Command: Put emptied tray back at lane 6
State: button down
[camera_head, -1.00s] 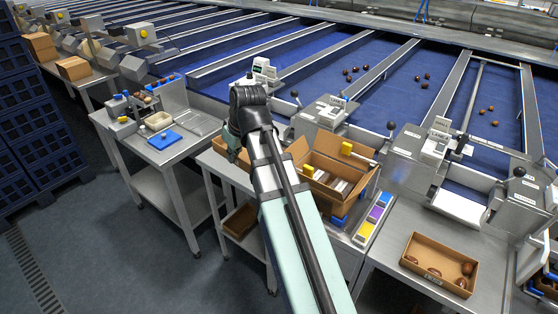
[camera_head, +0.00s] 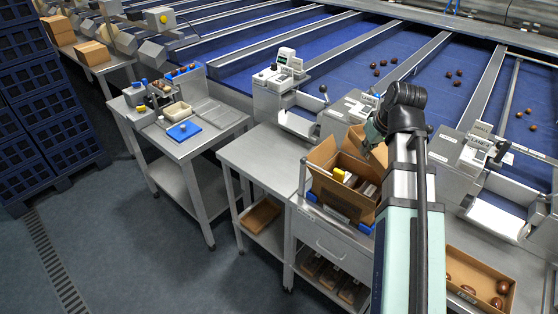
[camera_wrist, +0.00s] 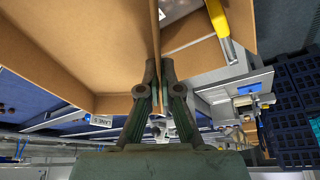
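My gripper (camera_head: 373,132) is over the right side of the open carton (camera_head: 330,192), partly hidden behind my own arm. In the wrist view its fingers (camera_wrist: 161,92) are closed on the thin upright wall of a brown cardboard tray (camera_wrist: 95,50). The tray's broad brown surfaces fill the upper left there, and no dates show on them. In the head view the tray (camera_head: 377,152) looks tilted beside the carton's flaps, mostly hidden. A yellow item (camera_wrist: 219,18) and pale packs show at the wrist view's upper right. I cannot read which station is lane 6.
The steel table (camera_head: 262,155) left of the carton is bare on top. A shallow tray with several dates (camera_head: 482,282) sits at the lower right. Lane machines (camera_head: 287,75) line the blue belts. A side table (camera_head: 195,140) holds a blue tablet, and dark crates (camera_head: 45,105) stand far left.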

jog(key=n+b, duration=0.2)
jog(key=b, duration=0.1)
send_over(248, 164)
jog(key=s, duration=0.1)
notch_tip(248, 164, down, 3)
jog(key=shift+y, duration=0.3)
jog(key=f+p, duration=0.1)
jog(key=f, duration=0.5)
jog(key=f+p, duration=0.2)
jog(key=f, duration=0.5)
jog(key=f+p, duration=0.1)
jog(key=f, duration=0.5)
jog(key=shift+s+d+f+p, duration=0.2)
jog(key=shift+d+f+p, duration=0.05)
jog(key=shift+d+p, duration=0.05)
jog(key=shift+f, duration=0.2)
jog(key=c, duration=1.3)
grip_release()
